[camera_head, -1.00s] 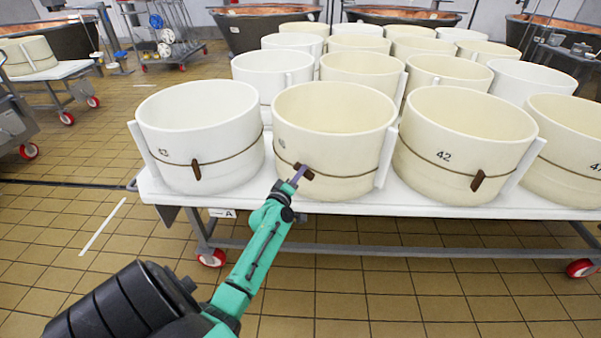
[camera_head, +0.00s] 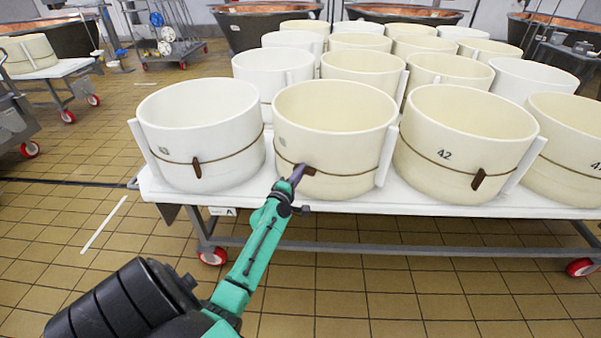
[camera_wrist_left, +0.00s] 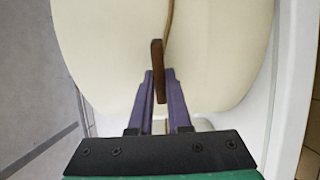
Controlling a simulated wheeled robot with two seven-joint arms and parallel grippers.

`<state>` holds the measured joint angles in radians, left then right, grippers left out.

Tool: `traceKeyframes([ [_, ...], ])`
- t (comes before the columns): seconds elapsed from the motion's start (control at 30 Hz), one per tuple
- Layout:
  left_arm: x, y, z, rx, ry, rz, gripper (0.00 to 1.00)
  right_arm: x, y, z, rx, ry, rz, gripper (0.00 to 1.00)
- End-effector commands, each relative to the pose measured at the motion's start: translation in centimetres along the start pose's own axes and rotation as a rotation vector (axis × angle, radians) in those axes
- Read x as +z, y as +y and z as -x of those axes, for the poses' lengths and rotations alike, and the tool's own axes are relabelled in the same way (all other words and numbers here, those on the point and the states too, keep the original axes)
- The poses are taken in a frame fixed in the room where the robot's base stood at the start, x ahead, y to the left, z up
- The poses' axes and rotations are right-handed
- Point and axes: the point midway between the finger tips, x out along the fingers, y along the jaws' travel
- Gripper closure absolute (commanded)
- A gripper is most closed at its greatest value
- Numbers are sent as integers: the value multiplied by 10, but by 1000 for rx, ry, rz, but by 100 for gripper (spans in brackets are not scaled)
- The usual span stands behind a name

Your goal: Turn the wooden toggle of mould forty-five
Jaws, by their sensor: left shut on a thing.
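The cream mould (camera_head: 335,130) at the front middle of the table has a cord around it and a brown wooden toggle (camera_head: 309,170) on the cord. My left gripper (camera_head: 296,177) is shut on this toggle at the mould's front wall. The left wrist view shows the toggle (camera_wrist_left: 157,62) between the two purple fingers (camera_wrist_left: 160,95), with its end sticking out beyond them and the cord running on from it. A small mark shows on this mould's wall, but I cannot read a number there. My right gripper is out of view.
A white mould (camera_head: 203,125) stands close on the left and a mould marked 42 (camera_head: 460,140) on the right, each with a hanging toggle. More moulds stand behind on the white wheeled table (camera_head: 350,205). The tiled floor in front is clear.

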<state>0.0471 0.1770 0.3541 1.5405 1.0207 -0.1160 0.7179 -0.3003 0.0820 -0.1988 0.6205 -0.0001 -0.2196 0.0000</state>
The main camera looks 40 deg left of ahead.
Motion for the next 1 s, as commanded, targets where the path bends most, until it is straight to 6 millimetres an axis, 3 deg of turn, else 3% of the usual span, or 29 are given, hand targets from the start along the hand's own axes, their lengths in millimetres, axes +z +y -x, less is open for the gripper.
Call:
traceKeyframes([
  [0.23, 1, -2, 0, -4, -1, 4, 100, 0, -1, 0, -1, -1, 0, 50],
  [0.27, 1, -2, 0, -4, -1, 4, 80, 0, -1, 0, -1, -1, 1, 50],
  [0.33, 1, -2, 0, -3, -1, 3, 54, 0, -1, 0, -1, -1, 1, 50],
  [0.73, 0, -1, 6, -2, -1, 1, 54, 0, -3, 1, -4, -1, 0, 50],
  [0.87, 0, -1, 26, -4, 0, 0, 54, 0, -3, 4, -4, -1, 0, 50],
  [1.0, 0, -2, 65, -6, 0, -1, 54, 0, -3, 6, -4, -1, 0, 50],
])
